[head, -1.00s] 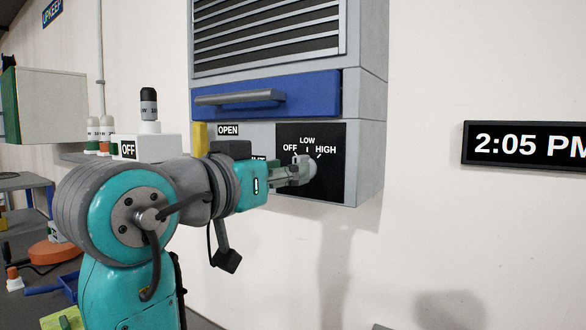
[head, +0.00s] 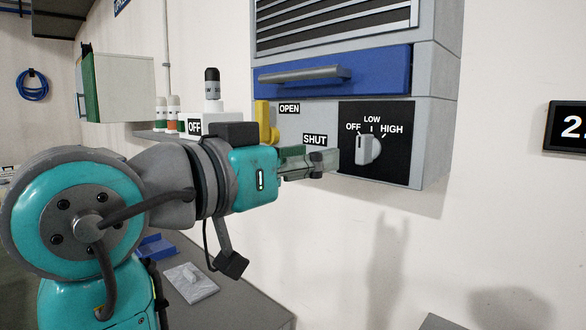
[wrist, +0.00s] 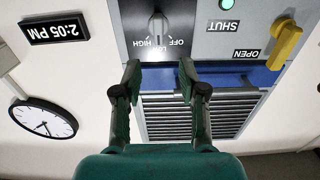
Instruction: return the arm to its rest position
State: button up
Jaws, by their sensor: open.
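My gripper (head: 334,158) is open and empty, in front of the wall unit and a little left of the knob. In the wrist view, its two fingers (wrist: 160,78) stand apart with nothing between them. The light grey knob (head: 368,150) sits on a black plate marked OFF, LOW and HIGH. It also shows in the wrist view (wrist: 158,27), upside down, where its handle appears to line up with LOW. My arm is stretched out to the right across the head view, and no contact with the knob shows.
The grey wall unit (head: 437,120) carries a blue drawer (head: 385,75) with a bar handle. A yellow lever (head: 263,122) stands by the OPEN label. A box marked OFF (head: 195,127) is behind my arm. A grey worktop (head: 235,305) lies below.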

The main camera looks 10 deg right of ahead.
jog(key=w+f+n+t+y, duration=0.25)
jog(key=w+f+n, duration=0.25)
jog(key=f, duration=0.7)
jog(key=w+f+n+t+y, duration=0.2)
jog(key=w+f+n+t, duration=0.25)
jog(key=f, duration=0.75)
jog(key=s+d+f+n+y, duration=0.2)
jog(key=s+f+n+y, duration=0.1)
jog(key=f, duration=0.8)
jog(key=s+d+f+n+y, duration=0.1)
jog(key=s+f+n+y, duration=0.25)
jog(key=f, duration=0.65)
jog(key=s+d+f+g+y, duration=0.1)
jog(key=s+d+f+y, duration=0.1)
jog(key=s+f, duration=0.6)
jog(key=s+d+f+g+y, duration=0.1)
jog(key=s+d+f+y, duration=0.1)
jog(key=s+f, duration=0.6)
jog(key=s+d+r+m, duration=0.1)
jog(key=s+m, duration=0.1)
jog(key=s, duration=0.9)
jog(key=s+d+r+m, duration=0.2)
jog(key=s+m, duration=0.1)
jog(key=s, duration=0.9)
jog(key=shift+r+g, duration=0.3)
jog(key=shift+g, duration=0.1)
jog(key=shift+s, duration=0.1)
